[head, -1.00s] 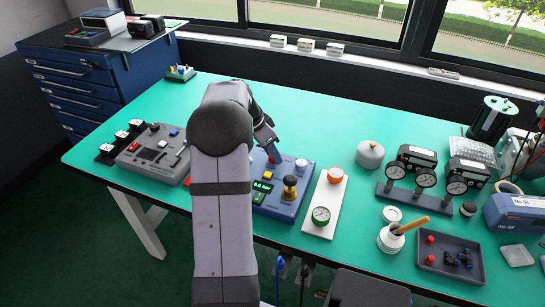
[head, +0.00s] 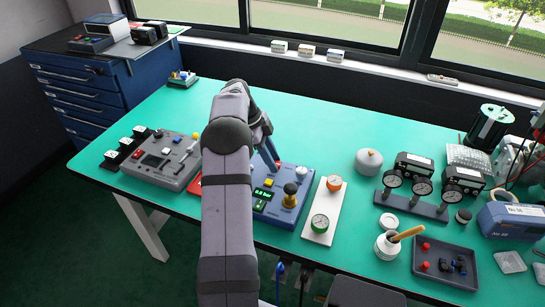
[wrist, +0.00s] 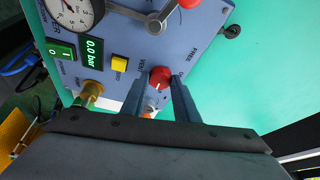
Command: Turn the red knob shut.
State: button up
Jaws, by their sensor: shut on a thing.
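The red knob (wrist: 160,78) with a pale pointer mark sits on the face of a blue panel unit (wrist: 125,35), near lettering that seems to read VENT and FREE. My gripper (wrist: 160,90) has one finger on each side of the knob and is shut on it.
In the wrist view, a dial gauge (wrist: 75,10), a yellow button (wrist: 119,64), a green switch (wrist: 61,50) and a brass fitting (wrist: 92,90) share the panel. A red ball (wrist: 189,3) is at the top edge. A white gauge plate (head: 324,210) stands right of the panel.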

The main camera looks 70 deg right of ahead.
aim_at(264, 167)
dwell(0.5)
jog(key=o, duration=1.1)
jog(key=shift+c, duration=0.2)
jog(key=v, duration=0.7)
jog(key=shift+r, duration=0.15)
jog(key=shift+w, duration=0.15)
